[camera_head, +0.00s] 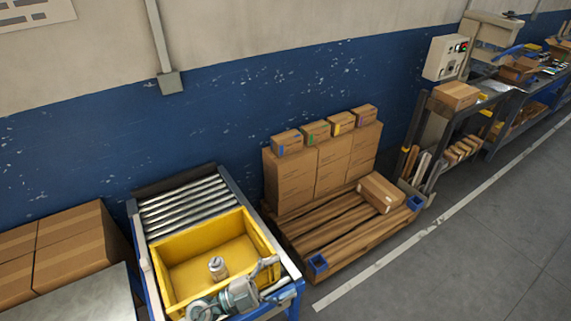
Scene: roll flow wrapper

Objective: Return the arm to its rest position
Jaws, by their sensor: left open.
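My left gripper (273,275) is over the near right part of the yellow bin (178,289), close to its right wall. Its grey arm comes in from the bottom edge of the picture. Its jaws are open and I see nothing between them. A small greyish, roughly cylindrical object (218,267) is in the bin, left of the gripper and apart from its fingertips. The arm hides the near part of the bin. My right gripper is not in view.
The bin sits on a blue-framed roller conveyor (183,205). A wooden pallet (335,235) with stacked cartons (294,182) stands to its right. Large cartons (75,245) and a pale tabletop (85,297) are at left. Grey floor (470,250) is clear at right.

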